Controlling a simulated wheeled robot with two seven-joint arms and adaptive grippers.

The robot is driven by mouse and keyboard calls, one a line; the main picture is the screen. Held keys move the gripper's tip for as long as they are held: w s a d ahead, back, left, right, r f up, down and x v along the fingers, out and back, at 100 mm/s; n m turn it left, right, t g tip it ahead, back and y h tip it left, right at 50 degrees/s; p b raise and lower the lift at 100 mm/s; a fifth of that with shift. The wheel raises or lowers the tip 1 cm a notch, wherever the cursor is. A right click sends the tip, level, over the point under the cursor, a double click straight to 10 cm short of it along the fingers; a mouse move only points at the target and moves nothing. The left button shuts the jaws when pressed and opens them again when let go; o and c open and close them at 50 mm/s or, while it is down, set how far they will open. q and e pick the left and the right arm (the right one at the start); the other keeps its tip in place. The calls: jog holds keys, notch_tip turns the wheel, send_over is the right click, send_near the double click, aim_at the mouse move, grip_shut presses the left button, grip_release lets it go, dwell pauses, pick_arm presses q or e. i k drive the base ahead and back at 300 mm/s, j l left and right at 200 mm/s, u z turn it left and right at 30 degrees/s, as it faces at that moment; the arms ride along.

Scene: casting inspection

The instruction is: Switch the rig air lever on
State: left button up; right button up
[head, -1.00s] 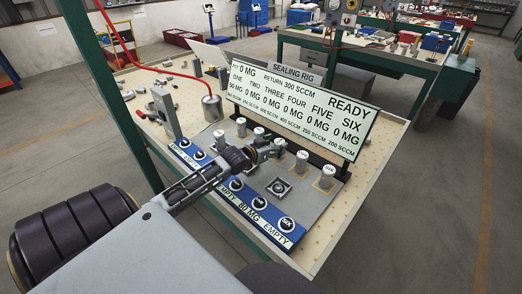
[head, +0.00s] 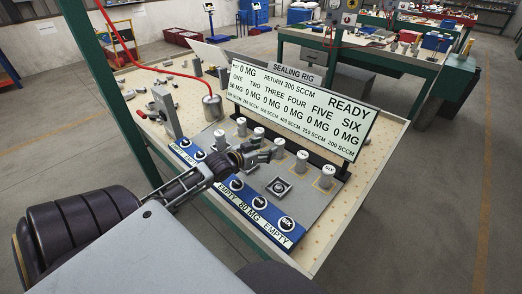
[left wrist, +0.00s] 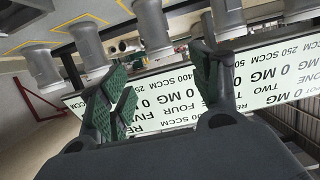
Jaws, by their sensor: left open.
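The sealing rig (head: 232,205) stands on the pegboard bench, with a blue front strip and several grey cylinders on its deck. My left gripper (head: 272,153) is over the middle of the deck, near the cylinders, with its jaws open and empty. In the left wrist view its green-padded fingers (left wrist: 160,95) are apart, with cylinders and the display board beyond. A grey upright piece (head: 166,112) stands at the rig's left end; I cannot tell whether it is the air lever. My right gripper is not in view.
The display board (head: 300,108) reads READY and stands behind the deck. A silver canister (head: 212,107) with a red hose (head: 160,71) is at its left. Small metal parts lie on the bench's left. A green post (head: 103,90) rises at the near left.

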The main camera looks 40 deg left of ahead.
aim_at(142, 115)
jog(key=u, duration=2.3)
